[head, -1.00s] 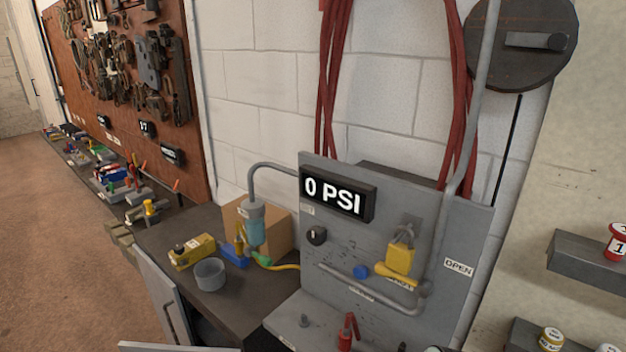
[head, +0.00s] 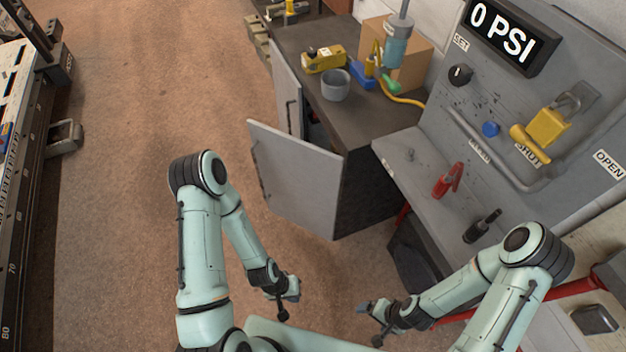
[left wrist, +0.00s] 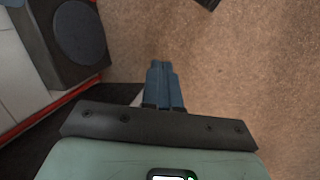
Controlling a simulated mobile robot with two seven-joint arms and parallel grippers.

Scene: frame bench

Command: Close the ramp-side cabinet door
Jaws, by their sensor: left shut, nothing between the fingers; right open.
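A grey cabinet with a dark worktop (head: 325,105) stands at the upper middle of the head view. Its nearer grey door (head: 293,180) stands wide open, swung out over the floor. Its farther door (head: 286,90), with a dark handle, is also ajar. I cannot tell which one is the ramp-side door. My left gripper (head: 285,300) is low in the head view, below and apart from the nearer door. In the left wrist view its blue fingers (left wrist: 163,85) are together and empty above the floor. My right gripper (head: 370,322) is open, to the right, touching no door.
A grey cup (head: 335,85), a yellow tool (head: 325,60) and a cardboard box (head: 395,50) sit on the worktop. A panel bench with a red clamp (head: 448,180) stands at the right. A dark metal rack or lift (head: 30,180) is at the far left. The brown floor between is clear.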

